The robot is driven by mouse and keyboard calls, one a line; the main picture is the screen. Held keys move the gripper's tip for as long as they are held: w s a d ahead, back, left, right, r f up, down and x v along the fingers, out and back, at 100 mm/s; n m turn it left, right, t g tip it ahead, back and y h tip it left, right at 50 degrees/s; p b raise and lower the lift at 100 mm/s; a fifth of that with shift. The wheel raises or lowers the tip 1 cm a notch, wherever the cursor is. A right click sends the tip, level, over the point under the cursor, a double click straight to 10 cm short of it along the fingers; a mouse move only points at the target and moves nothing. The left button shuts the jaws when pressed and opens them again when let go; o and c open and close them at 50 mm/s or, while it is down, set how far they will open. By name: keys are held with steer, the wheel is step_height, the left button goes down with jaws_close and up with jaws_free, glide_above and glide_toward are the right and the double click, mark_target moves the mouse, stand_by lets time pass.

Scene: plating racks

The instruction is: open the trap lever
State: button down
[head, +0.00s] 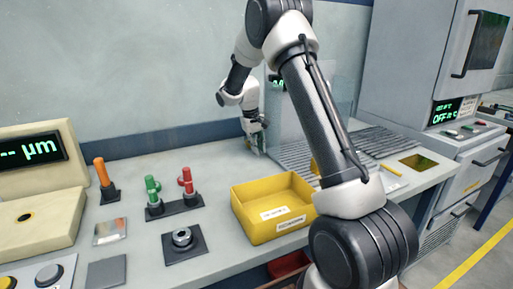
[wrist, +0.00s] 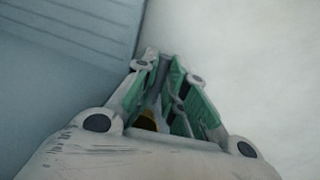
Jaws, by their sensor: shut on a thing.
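My gripper (head: 262,150) is at the back of the bench, low by the left edge of a clear panel. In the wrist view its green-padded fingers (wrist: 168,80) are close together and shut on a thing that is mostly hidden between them. A small yellow patch (wrist: 147,121) shows deep between the fingers. The thing held appears to be the trap lever, but its shape and angle cannot be made out. My own gripper covers it in the head view.
A yellow bin (head: 243,214) stands on the bench in front of my gripper. A clear panel (head: 312,112) and a grey slatted rack (head: 362,146) are to the right. An orange-handled lever (head: 102,172), green and red handles (head: 187,180) and a round fitting (head: 182,238) stand left.

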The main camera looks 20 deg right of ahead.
steer(key=c, duration=1.5)
jaws_free()
steer(key=r, duration=0.4)
steer(key=a+r, duration=0.1)
steer(key=r, duration=0.3)
steer(key=a+r, duration=0.1)
steer(key=r, duration=0.2)
steer(key=shift+a+r, duration=0.15)
steer(key=shift+r, duration=0.25)
